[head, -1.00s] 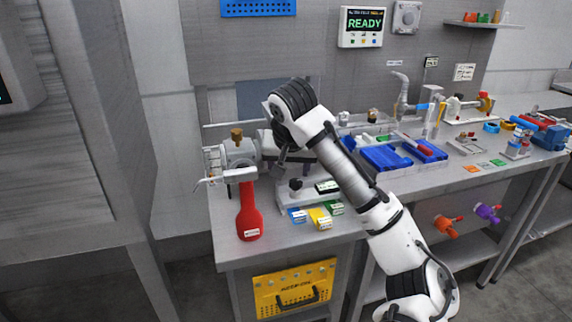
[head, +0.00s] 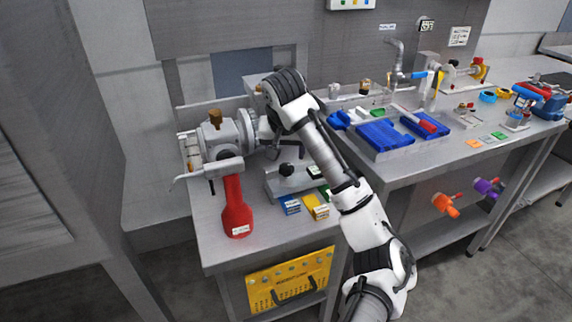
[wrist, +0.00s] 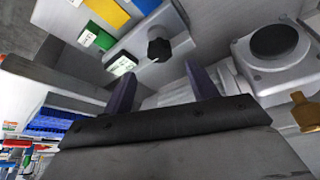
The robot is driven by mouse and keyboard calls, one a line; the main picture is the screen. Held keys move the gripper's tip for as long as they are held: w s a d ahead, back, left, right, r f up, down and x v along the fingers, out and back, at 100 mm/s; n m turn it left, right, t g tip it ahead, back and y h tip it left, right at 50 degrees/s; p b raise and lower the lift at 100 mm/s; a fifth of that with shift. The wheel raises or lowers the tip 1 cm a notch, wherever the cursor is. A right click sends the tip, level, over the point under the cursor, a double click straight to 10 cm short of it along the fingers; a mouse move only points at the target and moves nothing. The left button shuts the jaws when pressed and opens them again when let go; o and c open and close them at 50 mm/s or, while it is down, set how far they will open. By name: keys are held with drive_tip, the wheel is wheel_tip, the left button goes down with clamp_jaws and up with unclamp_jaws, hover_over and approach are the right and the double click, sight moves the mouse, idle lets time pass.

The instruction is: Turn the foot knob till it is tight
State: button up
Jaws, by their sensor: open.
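The foot knob (head: 286,169) is a small black lobed knob on top of a grey metal foot plate (head: 277,187) at the near left of the bench. In the wrist view the knob (wrist: 159,48) shows beyond the fingertips, between their lines and apart from both. My gripper (wrist: 160,84) is open and empty, with its two dark fingers spread. In the head view my gripper (head: 272,150) is partly hidden by my wrist, just behind and left of the knob. I cannot tell the knob's tightness.
Blue (head: 290,205) and yellow (head: 315,207) blocks lie in front of the foot. Blue trays (head: 384,135) stand to the right.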

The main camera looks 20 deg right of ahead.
sight(286, 166)
drive_tip(key=x, duration=0.6)
drive_tip(key=shift+w+b, duration=0.1)
drive_tip(key=shift+b, duration=0.25)
drive_tip(key=shift+c, duration=0.2)
drive_tip(key=c, duration=0.9)
